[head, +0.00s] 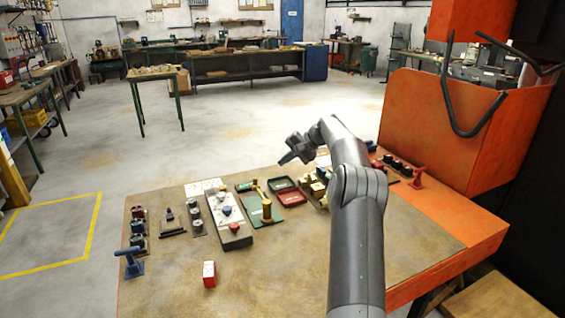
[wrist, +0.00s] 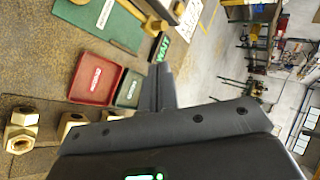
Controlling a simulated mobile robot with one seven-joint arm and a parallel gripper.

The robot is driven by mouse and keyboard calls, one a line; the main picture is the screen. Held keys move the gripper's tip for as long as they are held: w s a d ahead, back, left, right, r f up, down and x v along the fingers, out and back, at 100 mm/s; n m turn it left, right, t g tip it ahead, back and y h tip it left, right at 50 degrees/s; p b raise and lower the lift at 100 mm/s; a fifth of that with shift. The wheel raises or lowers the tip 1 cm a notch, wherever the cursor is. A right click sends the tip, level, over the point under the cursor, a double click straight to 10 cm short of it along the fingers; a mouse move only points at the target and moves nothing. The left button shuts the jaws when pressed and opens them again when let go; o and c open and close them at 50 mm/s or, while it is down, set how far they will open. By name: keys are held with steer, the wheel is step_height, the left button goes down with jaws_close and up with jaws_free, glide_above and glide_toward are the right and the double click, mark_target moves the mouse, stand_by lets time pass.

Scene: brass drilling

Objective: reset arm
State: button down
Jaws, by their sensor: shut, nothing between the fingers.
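My gripper (head: 285,160) is at the end of my raised arm, above the back part of the workbench (head: 160,285). Its fingers (wrist: 160,88) also show in the wrist view, together and empty. A red tray (wrist: 96,80) and a green tray (wrist: 131,88) lie below and beside the gripper in the wrist view. Brass hex parts (wrist: 22,130) stand near them. In the head view my arm hides part of the bench's right half.
A red block (head: 209,274) and a blue stand (head: 130,262) are at the front left of the bench. A green mat (head: 272,219) with brass pieces lies mid-bench. An orange machine housing (head: 430,125) rises at the right. The front middle of the bench is clear.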

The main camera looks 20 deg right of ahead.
steer(key=s+a+r+n+g+h, duration=0.1)
steer(key=s+a+r, duration=0.3)
steer(key=a, duration=0.2)
steer(key=s+a+r+n+h, duration=0.1)
steer(key=s+a+r, duration=0.2)
steer(key=a+r, duration=0.25)
steer(key=s+a+r+n+h, duration=0.1)
steer(key=s+a+r, duration=0.1)
steer(key=s+a, duration=0.4)
steer(key=s+a+r+n+h, duration=0.1)
steer(key=s+a+r+h, duration=0.15)
steer(key=s, duration=0.65)
steer(key=s+a+f+n, duration=0.1)
steer(key=s+f, duration=0.1)
steer(key=s, duration=0.7)
steer(key=s+a+f+n+h, duration=0.1)
steer(key=s+a+f, duration=0.1)
steer(key=s, duration=0.8)
steer(key=s+a+f+n+t+h, duration=0.1)
steer(key=s+f, duration=0.3)
steer(key=s, duration=0.6)
steer(key=shift+s+a+f, duration=0.2)
steer(key=shift+s+a, duration=0.05)
steer(key=shift+a, duration=0.1)
steer(key=c, duration=2.2)
jaws_free()
